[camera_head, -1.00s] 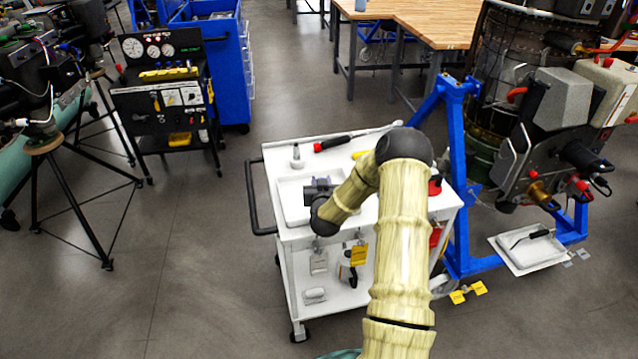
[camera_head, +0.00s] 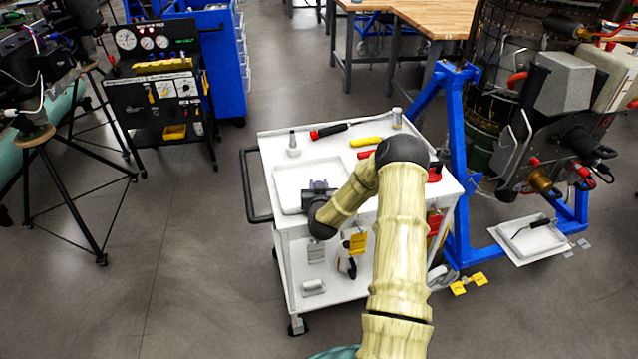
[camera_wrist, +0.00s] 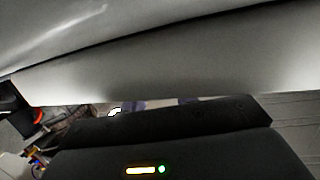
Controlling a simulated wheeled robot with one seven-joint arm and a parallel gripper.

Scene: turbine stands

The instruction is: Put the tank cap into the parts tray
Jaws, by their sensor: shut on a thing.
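The parts tray (camera_head: 278,186) is a shallow white tray on the left part of the white cart's top. My gripper (camera_head: 319,185) is over the tray's front right part, low and pointing away from the head camera. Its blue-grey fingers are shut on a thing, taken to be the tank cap. The cap itself cannot be made out; the wrist and fingers hide it. In the wrist view, two bluish finger parts (camera_wrist: 160,102) show just past my dark gripper body, below a large pale surface. I cannot tell whether the held thing touches the tray.
The cart top (camera_head: 345,150) holds a grey nozzle-like part (camera_head: 293,148), a red-and-black tool (camera_head: 330,131) and a yellow item (camera_head: 367,141). A black handle (camera_head: 250,190) edges its left side. A blue stand (camera_head: 455,170) is close on the right.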

